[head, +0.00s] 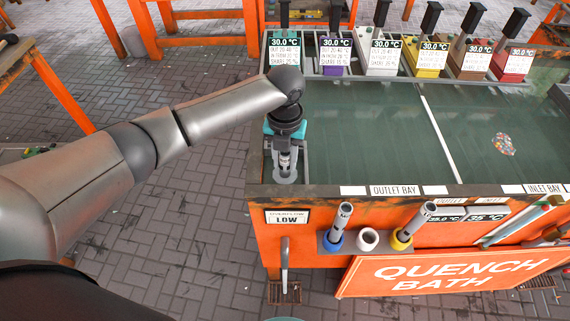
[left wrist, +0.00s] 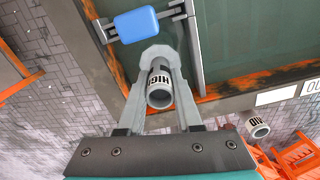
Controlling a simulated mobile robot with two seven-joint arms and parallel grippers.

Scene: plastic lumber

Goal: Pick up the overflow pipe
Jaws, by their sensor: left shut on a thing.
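A grey overflow pipe (head: 285,161) stands upright in the left front corner of the bath, above a round grey base (head: 285,177). My left gripper (head: 285,146) reaches down over it from above and is shut on it. In the left wrist view the pipe (left wrist: 160,90) shows its open round end and a partly visible label that seems to read HIGH. The two fingers of the left gripper (left wrist: 158,80) lie on either side of it. I cannot tell whether the pipe is seated in the base. My right gripper is not in view.
A blue block (left wrist: 136,24) is near the bath's side wall. Display units line the bath's back edge.

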